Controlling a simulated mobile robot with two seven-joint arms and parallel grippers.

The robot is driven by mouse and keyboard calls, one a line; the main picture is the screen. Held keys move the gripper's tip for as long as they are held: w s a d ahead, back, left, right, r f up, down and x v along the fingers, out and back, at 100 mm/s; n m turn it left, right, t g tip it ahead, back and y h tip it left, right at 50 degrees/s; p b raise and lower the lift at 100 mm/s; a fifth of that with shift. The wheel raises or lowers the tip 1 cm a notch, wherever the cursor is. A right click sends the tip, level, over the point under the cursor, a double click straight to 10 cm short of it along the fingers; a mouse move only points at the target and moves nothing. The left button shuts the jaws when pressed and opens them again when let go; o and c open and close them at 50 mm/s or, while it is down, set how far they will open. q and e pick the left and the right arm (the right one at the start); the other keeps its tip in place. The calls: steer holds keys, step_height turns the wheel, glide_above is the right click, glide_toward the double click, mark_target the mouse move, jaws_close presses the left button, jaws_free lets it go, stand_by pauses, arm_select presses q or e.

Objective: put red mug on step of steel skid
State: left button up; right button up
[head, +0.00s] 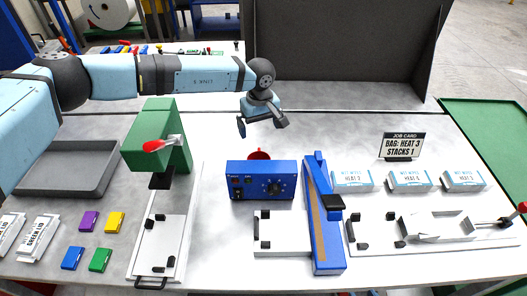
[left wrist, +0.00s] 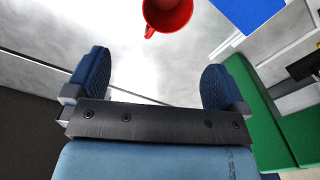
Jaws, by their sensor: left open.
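The red mug (head: 258,154) stands on the bench behind the blue control box, which hides most of it; only its rim and upper part show. In the left wrist view the mug (left wrist: 167,12) is at the top edge, partly cut off, with its handle toward the gripper. My left gripper (head: 262,124) is open and empty, above and just behind the mug in the head view. In the left wrist view its two fingers (left wrist: 156,75) stand wide apart, with the mug beyond them. I cannot make out a steel skid with a step for certain. My right gripper is not in view.
The blue control box (head: 261,181) and blue sealer arm (head: 323,220) stand in front of the mug. A green press (head: 157,140) is left, a grey tray (head: 68,168) farther left. White packs (head: 409,181) lie right. A dark panel (head: 345,50) rises behind.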

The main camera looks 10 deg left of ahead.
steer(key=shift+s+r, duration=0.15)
arm_select(q)
steer(key=p, duration=0.2)
glide_toward(258, 158)
steer(key=s+d+f, duration=0.1)
steer(key=s+f, duration=0.1)
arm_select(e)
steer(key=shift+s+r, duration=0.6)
arm_select(q)
steer(key=f, duration=0.1)
steer(key=f+p, duration=0.1)
steer(key=f, duration=0.3)
steer(key=shift+s+a+f+p, duration=0.2)
steer(key=shift+a+p, duration=0.1)
steer(key=shift+p, duration=0.1)
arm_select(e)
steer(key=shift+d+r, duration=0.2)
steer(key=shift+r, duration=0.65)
arm_select(q)
steer(key=shift+c, duration=0.7)
steer(key=c, duration=0.8)
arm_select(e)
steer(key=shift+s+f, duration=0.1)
arm_select(q)
steer(key=shift+r, duration=0.1)
steer(key=shift+c, duration=0.2)
